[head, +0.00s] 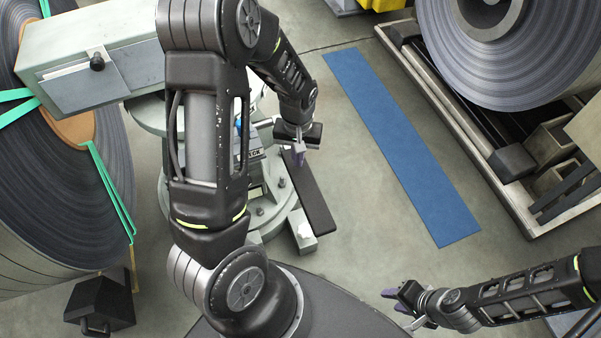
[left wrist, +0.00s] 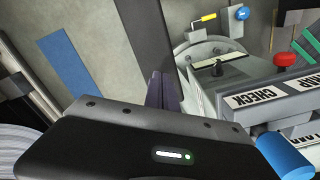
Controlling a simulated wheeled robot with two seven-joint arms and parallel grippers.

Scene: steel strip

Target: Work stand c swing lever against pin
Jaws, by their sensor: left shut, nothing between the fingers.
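The grey-green work stand (head: 271,203) is partly hidden behind my left arm in the head view. A long dark bar (head: 314,196), which looks like the swing lever, lies along its right side; it also shows in the left wrist view (left wrist: 143,35). My left gripper (head: 299,160) is shut and empty, its purple fingertips over or beside the bar's upper end; I cannot tell whether they touch it. In the left wrist view the closed fingers (left wrist: 158,90) overlap the bar's edge. My right gripper (head: 398,300) is away at lower right.
The stand carries a red button (left wrist: 285,60), a CHECK label (left wrist: 254,99) and a blue cylinder (left wrist: 285,153). Large steel coils stand at left (head: 60,200) and upper right (head: 510,60). A blue floor strip (head: 405,150) lies on open floor between.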

